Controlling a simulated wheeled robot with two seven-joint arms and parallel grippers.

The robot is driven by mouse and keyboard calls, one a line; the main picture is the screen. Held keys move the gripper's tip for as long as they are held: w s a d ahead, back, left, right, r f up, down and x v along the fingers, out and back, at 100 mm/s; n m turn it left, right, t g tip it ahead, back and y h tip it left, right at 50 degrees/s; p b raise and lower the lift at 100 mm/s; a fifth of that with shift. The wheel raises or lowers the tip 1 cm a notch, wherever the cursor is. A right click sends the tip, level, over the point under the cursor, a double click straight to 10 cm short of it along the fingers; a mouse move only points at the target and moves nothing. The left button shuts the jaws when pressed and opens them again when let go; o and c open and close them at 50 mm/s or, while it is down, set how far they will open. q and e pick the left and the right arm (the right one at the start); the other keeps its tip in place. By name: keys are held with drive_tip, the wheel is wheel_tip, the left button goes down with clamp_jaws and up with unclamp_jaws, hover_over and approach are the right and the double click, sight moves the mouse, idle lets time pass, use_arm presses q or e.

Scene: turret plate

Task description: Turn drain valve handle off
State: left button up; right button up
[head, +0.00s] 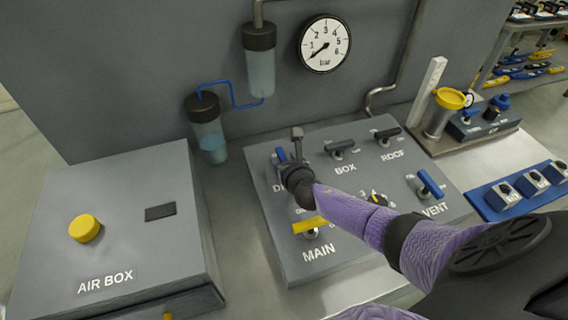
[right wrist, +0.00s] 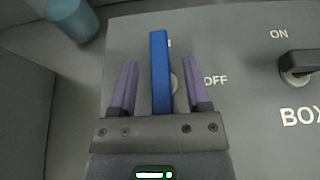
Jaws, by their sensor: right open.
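The drain valve handle is a blue lever (head: 281,154) at the upper left of the grey valve panel, its label mostly hidden by my right arm. In the right wrist view the blue lever (right wrist: 160,75) stands lengthwise between the two purple fingers of my right gripper (right wrist: 158,85), with a gap on each side. An OFF label (right wrist: 215,80) is to the right of the lever; its ON label is not visible. In the head view my right gripper (head: 292,160) is over the drain valve, its fingers largely hidden. My left gripper is not in view.
The panel also bears the black BOX handle (head: 340,148), black ROOF handle (head: 387,134), blue VENT handle (head: 430,184) and yellow MAIN handle (head: 310,225). A grey air box (head: 130,240) stands left. A gauge (head: 324,43) hangs on the wall.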

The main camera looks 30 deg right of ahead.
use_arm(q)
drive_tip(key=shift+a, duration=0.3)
use_arm(e)
drive_tip(key=shift+w, duration=0.2)
